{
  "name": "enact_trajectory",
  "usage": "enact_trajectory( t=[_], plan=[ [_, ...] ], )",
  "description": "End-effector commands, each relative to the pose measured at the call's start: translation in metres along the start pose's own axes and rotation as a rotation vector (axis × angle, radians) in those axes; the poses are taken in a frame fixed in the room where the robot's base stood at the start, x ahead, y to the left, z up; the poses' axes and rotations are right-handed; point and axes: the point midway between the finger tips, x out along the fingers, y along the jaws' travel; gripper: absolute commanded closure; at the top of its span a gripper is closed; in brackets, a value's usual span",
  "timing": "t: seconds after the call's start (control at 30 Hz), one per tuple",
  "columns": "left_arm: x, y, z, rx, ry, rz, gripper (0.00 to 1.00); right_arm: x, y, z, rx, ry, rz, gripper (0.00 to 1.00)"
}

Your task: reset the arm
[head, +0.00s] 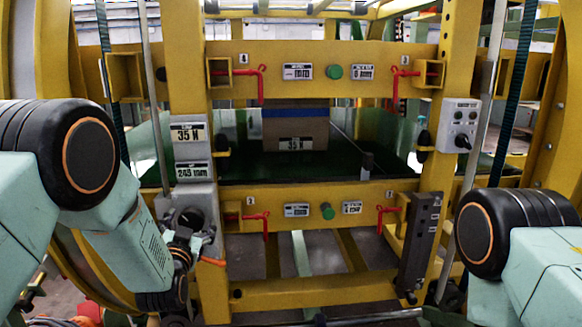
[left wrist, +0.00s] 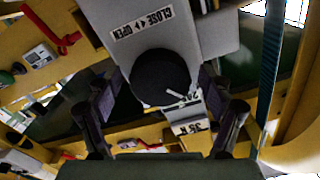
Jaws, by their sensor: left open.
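My left arm (head: 120,235) comes in from the left in the head view. My left gripper (head: 183,245) is at the grey control box (head: 170,205) on the left yellow post. In the left wrist view my left gripper (left wrist: 158,95) is open, with one finger on each side of a round black knob (left wrist: 160,72). The knob sits on a grey plate marked "CLOSE OPEN" (left wrist: 142,24). I cannot tell whether the fingers touch it. My right arm (head: 500,235) shows at the right of the head view; its gripper is not visible.
A yellow frame (head: 320,195) with red clamp handles (head: 255,80) and green buttons (head: 333,72) stands ahead. A cardboard box (head: 295,125) labelled "35 N" is inside it. A switch box (head: 459,125) is on the right post. Posts stand close beside my left arm.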

Motion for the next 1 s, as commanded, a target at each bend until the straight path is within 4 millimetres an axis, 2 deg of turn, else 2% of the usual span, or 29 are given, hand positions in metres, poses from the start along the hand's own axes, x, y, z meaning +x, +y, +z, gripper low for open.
enact_trajectory(
  t=[0.5, 1.0],
  plan=[
    [0.0, 0.0005, -0.0001, -0.36, 0.0, 0.0, 0.19, 0.0015, 0.0, 0.0, 0.0, 0.0, 0.0, 1.0],
    [-0.0001, 0.0006, 0.0, -0.404, 0.0, 0.0, 0.19, 0.0016, 0.0, 0.0, 0.0, 0.0, 0.0, 1.0]
  ],
)
